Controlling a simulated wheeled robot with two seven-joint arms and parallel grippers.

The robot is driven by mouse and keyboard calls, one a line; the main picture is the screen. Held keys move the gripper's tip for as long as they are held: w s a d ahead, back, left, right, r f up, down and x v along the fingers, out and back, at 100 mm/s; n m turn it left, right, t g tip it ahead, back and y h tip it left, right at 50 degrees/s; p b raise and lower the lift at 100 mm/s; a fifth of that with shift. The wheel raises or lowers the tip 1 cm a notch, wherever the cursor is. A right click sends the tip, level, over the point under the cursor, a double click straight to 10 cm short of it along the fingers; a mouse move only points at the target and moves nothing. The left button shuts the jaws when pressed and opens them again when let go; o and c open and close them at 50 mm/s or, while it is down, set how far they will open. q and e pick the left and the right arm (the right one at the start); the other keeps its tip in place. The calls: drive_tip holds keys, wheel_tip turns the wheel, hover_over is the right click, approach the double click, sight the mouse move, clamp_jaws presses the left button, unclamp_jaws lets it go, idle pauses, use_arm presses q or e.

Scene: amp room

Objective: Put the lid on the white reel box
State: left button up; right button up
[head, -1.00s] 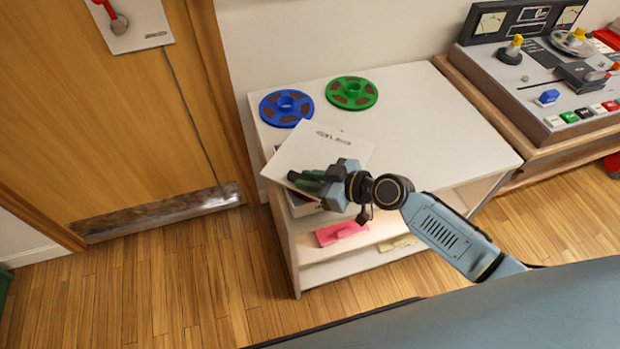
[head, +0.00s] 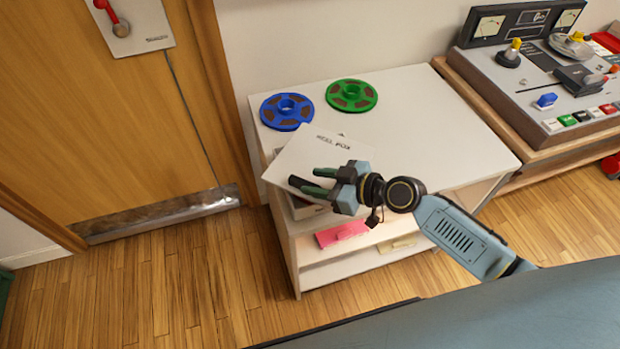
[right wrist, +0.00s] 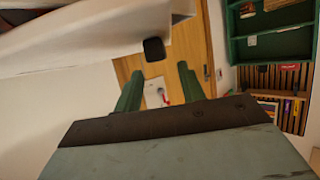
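A flat white panel printed "REEL BOX" (head: 312,150), seemingly the lid, lies askew at the front left corner of the white shelf unit, its near edge reaching beyond the top. A white box-like part (head: 303,208) shows partly below it; the panel hides most of it, so I cannot tell whether the lid is seated. My right gripper (head: 305,183) is beside the panel's near edge, its green fingers apart. In the right wrist view the fingers (right wrist: 158,88) are spread with nothing between them. My left gripper is not in view.
A blue reel (head: 287,110) and a green reel (head: 352,95) lie at the back of the white shelf unit (head: 435,125). A pink item (head: 340,234) lies on a lower shelf. A tape machine (head: 560,90) stands to the right. The unit's right top is clear.

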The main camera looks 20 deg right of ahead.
drive_tip(key=v, duration=0.9)
drive_tip(key=shift+s+d+b, duration=0.25)
drive_tip(key=shift+b, duration=0.1)
drive_tip(key=shift+r, duration=0.1)
